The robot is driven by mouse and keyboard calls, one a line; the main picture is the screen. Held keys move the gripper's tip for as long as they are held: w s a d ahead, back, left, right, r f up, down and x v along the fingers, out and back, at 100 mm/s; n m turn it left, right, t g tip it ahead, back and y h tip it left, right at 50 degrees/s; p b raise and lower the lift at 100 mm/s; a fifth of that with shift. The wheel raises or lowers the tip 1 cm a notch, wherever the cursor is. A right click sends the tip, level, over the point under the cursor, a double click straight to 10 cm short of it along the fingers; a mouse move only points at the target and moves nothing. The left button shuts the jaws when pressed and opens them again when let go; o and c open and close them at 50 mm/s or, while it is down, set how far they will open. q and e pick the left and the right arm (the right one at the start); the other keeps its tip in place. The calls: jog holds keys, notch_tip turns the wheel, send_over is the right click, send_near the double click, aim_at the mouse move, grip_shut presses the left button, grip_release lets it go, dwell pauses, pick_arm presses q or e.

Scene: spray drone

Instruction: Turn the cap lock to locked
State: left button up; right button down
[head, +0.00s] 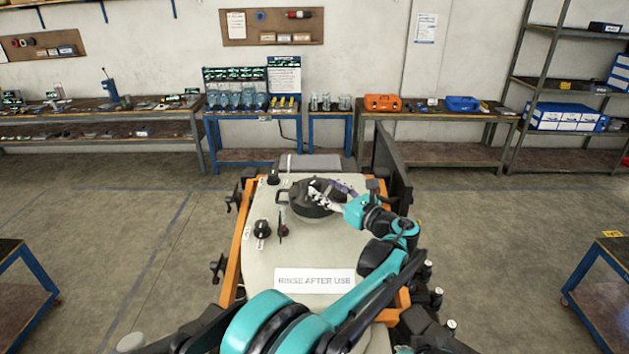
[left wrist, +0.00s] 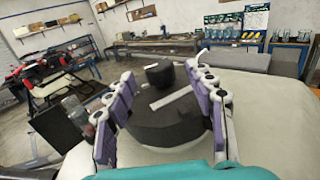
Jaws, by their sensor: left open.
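The round black cap (head: 309,212) sits on top of the pale tank (head: 262,270) in the head view. My left gripper (head: 325,191) is open over the cap. Its purple-and-white fingers stand on either side of the cap in the left wrist view (left wrist: 163,78); contact cannot be told. The right gripper does not show.
Small black knobs (head: 262,229) stand on the tank left of the cap. A white "RINSE AFTER USE" label (head: 314,281) lies nearer. An orange frame (head: 233,262) edges the tank. A dark upright panel (head: 393,178) stands to the right. Workbenches line the back wall; open floor lies between.

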aim_at(320, 186)
pick_arm(q)
jog(key=x, duration=0.4)
jog(key=shift+a+f, duration=0.1)
jog(key=shift+f, duration=0.05)
jog(key=shift+w+a, duration=0.2)
jog(key=shift+s+d, duration=0.15)
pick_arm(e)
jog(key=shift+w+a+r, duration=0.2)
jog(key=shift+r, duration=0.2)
pick_arm(q)
jog(key=c, duration=1.2)
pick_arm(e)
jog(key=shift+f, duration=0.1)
